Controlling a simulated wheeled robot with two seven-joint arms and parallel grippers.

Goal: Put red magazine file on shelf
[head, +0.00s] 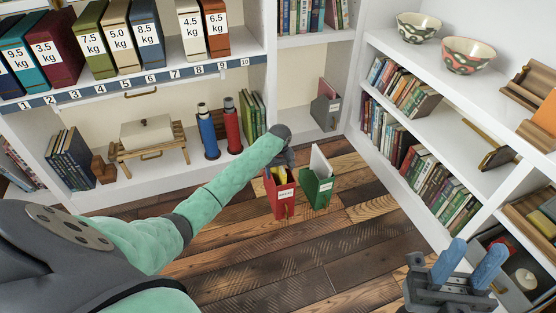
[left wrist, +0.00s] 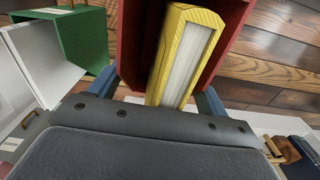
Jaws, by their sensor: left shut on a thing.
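The red magazine file (head: 282,199) is upright over the plank floor, and whether it touches the floor is hard to tell. A yellow book (left wrist: 187,55) stands inside it. In the left wrist view the red file (left wrist: 133,45) fills the top middle between my blue fingers. My left gripper (head: 279,166) is shut on the red file at its top rear; its fingertips are mostly hidden in the head view. The shelf unit (head: 300,124) behind has a lower compartment holding a grey magazine file (head: 325,105). My right gripper (head: 468,264) is open and empty at the lower right.
A green magazine file (head: 318,188) with white contents stands close to the right of the red one. Red and blue bottles (head: 232,127) and green books stand on the lower left shelf. The right bookcase (head: 425,130) holds books and bowls. Floor in front is clear.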

